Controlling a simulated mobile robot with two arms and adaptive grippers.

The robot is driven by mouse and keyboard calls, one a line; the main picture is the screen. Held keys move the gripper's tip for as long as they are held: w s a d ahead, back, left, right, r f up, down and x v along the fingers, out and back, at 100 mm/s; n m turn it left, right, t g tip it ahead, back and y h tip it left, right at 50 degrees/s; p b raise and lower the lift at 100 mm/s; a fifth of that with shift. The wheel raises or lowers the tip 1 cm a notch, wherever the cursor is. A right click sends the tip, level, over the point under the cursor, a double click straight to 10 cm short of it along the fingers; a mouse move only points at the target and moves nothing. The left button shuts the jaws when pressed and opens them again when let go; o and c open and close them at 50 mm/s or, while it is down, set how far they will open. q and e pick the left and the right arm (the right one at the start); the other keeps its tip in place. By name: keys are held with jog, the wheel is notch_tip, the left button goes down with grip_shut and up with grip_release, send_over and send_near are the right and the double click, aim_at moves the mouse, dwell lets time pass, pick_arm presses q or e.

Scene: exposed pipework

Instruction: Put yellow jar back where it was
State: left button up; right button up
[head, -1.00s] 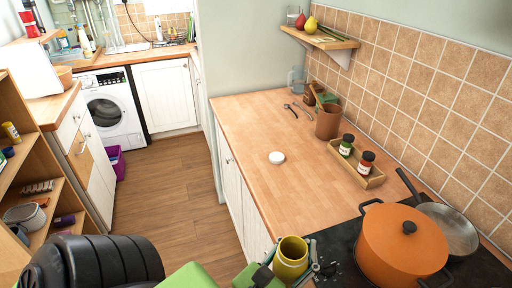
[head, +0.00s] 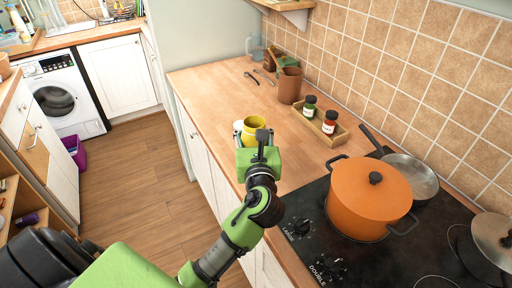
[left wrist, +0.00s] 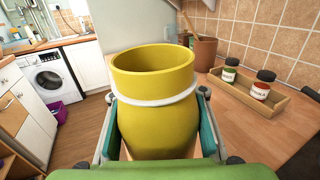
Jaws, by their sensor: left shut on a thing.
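The yellow jar (head: 254,127) is an open-topped pot with a white band around it. It is upright over the near-left part of the wooden counter (head: 205,90). My left gripper (head: 258,148) is shut on it, one finger on each side, as the jar in the left wrist view (left wrist: 153,125) shows. I cannot tell whether the jar's base touches the counter. A small white round lid-like thing (head: 238,126) lies on the counter just left of the jar, partly hidden. My right gripper is not in view.
A wooden tray (head: 341,136) holds a green-labelled jar (head: 310,106) and a red-labelled jar (head: 329,122). A brown pot (head: 289,86) stands behind it. An orange casserole (head: 365,200) and a pan (head: 412,175) stand on the hob at right. The counter's back left is clear.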

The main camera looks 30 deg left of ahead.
pick_arm(q)
jog(key=w+a+f, duration=0.2)
jog(key=w+f, duration=0.1)
jog(key=w+a+f, duration=0.2)
jog(key=w+f, duration=0.1)
jog(key=w, duration=0.1)
jog(key=w+a+f, duration=0.2)
jog(key=w+f, duration=0.1)
jog(key=w, duration=0.1)
jog(key=shift+b, duration=0.3)
jog(key=shift+w+f, duration=0.1)
jog(key=shift+f, duration=1.65)
jog(key=shift+f, duration=0.2)
jog(key=o, duration=1.6)
jog(key=shift+r, duration=0.1)
